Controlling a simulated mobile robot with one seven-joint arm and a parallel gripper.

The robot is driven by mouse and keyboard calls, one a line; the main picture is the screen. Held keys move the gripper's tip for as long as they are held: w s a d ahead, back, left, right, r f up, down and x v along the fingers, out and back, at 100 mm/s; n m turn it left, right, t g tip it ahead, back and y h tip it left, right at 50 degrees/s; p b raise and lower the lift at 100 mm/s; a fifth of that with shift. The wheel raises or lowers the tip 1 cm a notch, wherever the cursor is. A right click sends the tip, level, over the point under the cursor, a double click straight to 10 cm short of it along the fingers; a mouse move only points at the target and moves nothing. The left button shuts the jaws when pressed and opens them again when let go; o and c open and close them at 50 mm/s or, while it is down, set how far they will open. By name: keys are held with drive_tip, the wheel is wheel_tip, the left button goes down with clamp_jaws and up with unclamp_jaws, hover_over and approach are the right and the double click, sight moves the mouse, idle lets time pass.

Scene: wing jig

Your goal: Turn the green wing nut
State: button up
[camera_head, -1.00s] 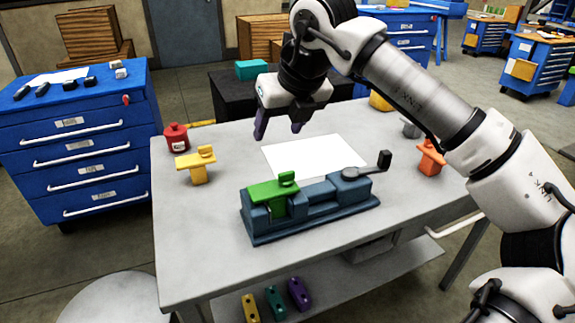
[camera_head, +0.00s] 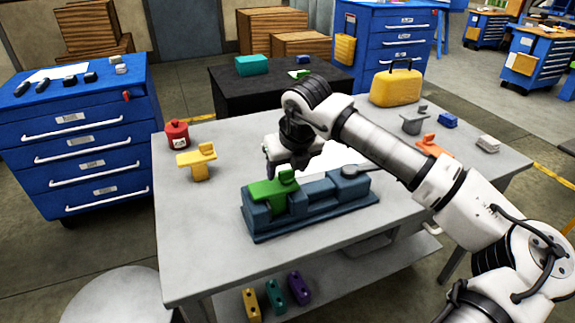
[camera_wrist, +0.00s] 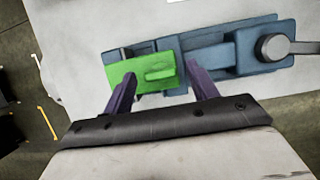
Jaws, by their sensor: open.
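The green wing nut (camera_head: 272,191) sits on the left end of a blue-grey jig (camera_head: 318,214) on the grey table. It is a flat green piece with a raised tab on top. My gripper (camera_head: 282,176) is just behind and above it in the head view, partly hiding the space between them. In the wrist view the purple fingers of my gripper (camera_wrist: 160,88) are apart, with the green wing nut (camera_wrist: 138,74) showing between and beyond them. The left finger overlaps the green piece in the picture; I cannot tell whether it touches. Nothing is held.
A yellow piece (camera_head: 197,163) and a red canister (camera_head: 177,135) stand at the table's left. A crank arm (camera_head: 372,170) is on the jig's right end. An orange piece (camera_head: 430,143), a grey piece (camera_head: 412,123) and a yellow case (camera_head: 396,88) are to the right. The front left tabletop is clear.

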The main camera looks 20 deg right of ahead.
drive_tip(key=shift+f, duration=0.15)
drive_tip(key=shift+c, duration=0.2)
drive_tip(key=c, duration=1)
drive_tip(key=shift+o, duration=0.2)
